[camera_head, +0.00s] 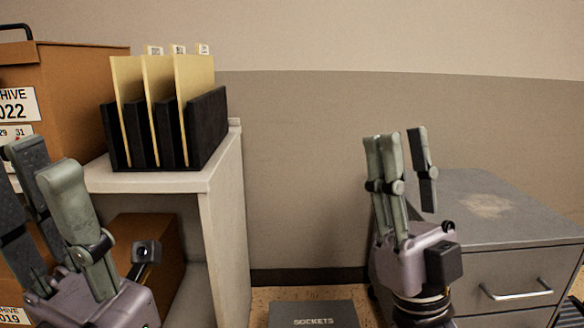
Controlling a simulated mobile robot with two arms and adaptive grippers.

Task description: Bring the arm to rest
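My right gripper (403,145) points upward in front of the wall and the left side of the grey drawer cabinet. Its fingers stand apart with nothing between them. My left gripper (42,165) is at the lower left, in front of the shelf unit and the cardboard boxes. Its fingers also point up and are spread, with no object seen between them. Part of the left gripper is cut off by the picture's edge.
A white shelf unit (226,195) carries a black file holder (207,128) with several tan folders (193,85). A brown archive box (75,80) stands beside it. The grey drawer cabinet (510,270) is at right. A dark box marked SOCKETS (313,314) lies low between.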

